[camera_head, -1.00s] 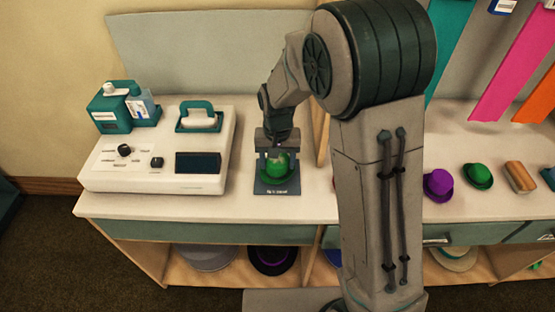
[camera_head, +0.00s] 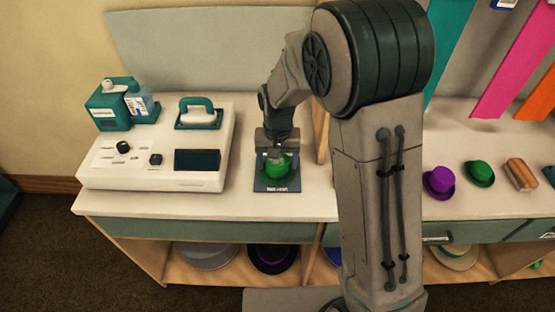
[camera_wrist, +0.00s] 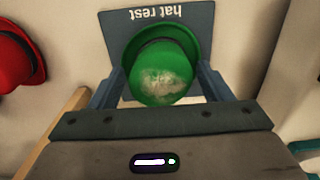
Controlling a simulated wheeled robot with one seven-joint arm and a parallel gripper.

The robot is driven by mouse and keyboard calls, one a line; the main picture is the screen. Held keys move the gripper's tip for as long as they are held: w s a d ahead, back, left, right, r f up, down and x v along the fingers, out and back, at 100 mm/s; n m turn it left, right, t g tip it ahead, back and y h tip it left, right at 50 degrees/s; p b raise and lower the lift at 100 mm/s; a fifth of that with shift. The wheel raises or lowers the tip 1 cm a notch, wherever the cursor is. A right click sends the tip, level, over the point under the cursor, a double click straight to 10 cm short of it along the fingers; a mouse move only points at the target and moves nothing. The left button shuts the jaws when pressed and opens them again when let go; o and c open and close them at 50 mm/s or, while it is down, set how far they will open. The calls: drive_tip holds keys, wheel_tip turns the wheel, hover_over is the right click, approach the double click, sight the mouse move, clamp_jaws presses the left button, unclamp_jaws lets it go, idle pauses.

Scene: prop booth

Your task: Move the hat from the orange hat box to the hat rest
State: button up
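The green hat (camera_head: 279,168) sits on the dark blue-grey hat rest (camera_head: 277,188), a flat labelled plate on the counter. In the wrist view the green hat (camera_wrist: 160,80) shows its crown toward me, with a pale worn patch, and its brim lies over the hat rest (camera_wrist: 199,18). My gripper (camera_head: 278,148) is directly above the hat. In the wrist view my gripper's fingers (camera_wrist: 160,78) stand apart on either side of the crown, with gaps showing, so it looks open. The orange hat box is not seen.
A red hat (camera_wrist: 20,60) shows at left in the wrist view. Purple (camera_head: 438,182) and green hats (camera_head: 479,173) and a brush (camera_head: 521,174) lie right of my arm. A wooden divider rises beside the rest.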

drive_tip(key=shift+o, duration=0.6)
drive_tip(key=shift+r, duration=0.35)
wheel_tip(320, 180, up, 13)
drive_tip(key=shift+r, duration=0.1)
drive_tip(key=s+d+r+t, duration=0.1)
drive_tip(key=s+d, duration=0.6)
drive_tip(key=s, duration=0.2)
drive_tip(key=s+d+t+p, duration=0.1)
drive_tip(key=s+d, duration=0.5)
drive_tip(key=s, duration=0.3)
drive_tip(key=shift+s+d+r+t, duration=0.25)
drive_tip(key=shift+d+r+t, duration=0.1)
drive_tip(key=shift+d+t, duration=0.05)
